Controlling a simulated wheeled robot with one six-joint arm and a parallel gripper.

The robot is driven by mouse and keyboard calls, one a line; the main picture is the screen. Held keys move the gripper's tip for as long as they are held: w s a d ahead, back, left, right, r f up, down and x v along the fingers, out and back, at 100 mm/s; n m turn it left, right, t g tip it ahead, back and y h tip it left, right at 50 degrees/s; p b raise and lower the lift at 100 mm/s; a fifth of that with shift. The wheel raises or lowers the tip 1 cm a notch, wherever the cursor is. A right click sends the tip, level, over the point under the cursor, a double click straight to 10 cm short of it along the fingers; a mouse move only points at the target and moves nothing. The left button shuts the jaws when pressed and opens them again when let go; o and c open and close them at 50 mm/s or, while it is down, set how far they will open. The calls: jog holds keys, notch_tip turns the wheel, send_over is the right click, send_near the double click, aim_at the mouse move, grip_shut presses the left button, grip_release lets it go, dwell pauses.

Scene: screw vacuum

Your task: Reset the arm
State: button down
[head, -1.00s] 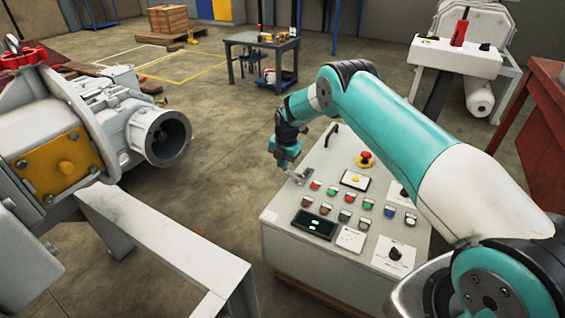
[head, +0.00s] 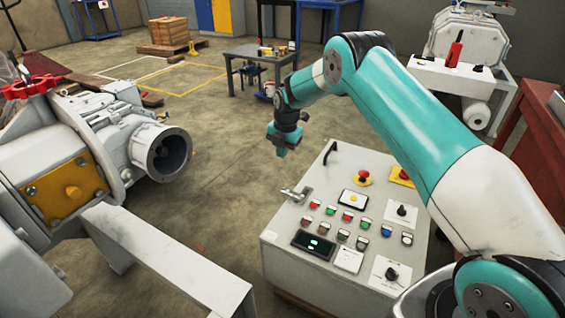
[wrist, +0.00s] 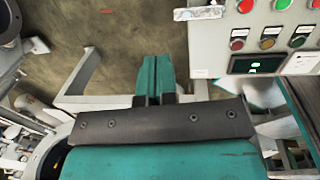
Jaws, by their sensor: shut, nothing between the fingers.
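My teal and white arm reaches in from the right in the head view. My gripper (head: 281,152) hangs above the far left edge of the control panel (head: 280,240), pointing down and apart from it. In the wrist view my gripper (wrist: 155,72) shows two teal fingers lying together, with nothing between them. The panel carries several coloured buttons, a red emergency stop (head: 362,177), a dark display (head: 314,243) and a metal lever (head: 294,194) at its left edge. The lever stands clear of the fingers.
A large grey vacuum pump (head: 75,150) stands at the left on a white frame (head: 165,265). A grey work table (head: 262,52) and a wooden crate (head: 168,31) are farther back. A red table (head: 540,135) is at the right.

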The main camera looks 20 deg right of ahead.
jog(key=s+a+r+m+y, duration=0.1)
jog(key=s+a+r+m, duration=0.35)
jog(key=s+r, duration=0.45)
jog(key=s+a+r+m+y, duration=0.1)
jog(key=s+a+r+m, duration=0.4)
jog(key=r, duration=0.6)
jog(key=s+a+r+m+y+p, duration=0.1)
jog(key=s+a+r+m, duration=0.15)
jog(key=s, duration=0.75)
jog(key=s+a+r+m+g, duration=0.15)
jog(key=s+m, duration=0.25)
jog(key=s, duration=0.6)
jog(key=s+a+r+m+t+y+p, duration=0.1)
jog(key=s+r+m, duration=0.2)
jog(key=s, duration=0.8)
notch_tip(320, 180, up, 20)
jog(key=p, duration=1.9)
jog(key=shift+w+p, duration=0.4)
jog(key=shift+w, duration=0.05)
jog(key=shift+d+f+g, duration=0.1)
jog(key=shift+g, duration=0.15)
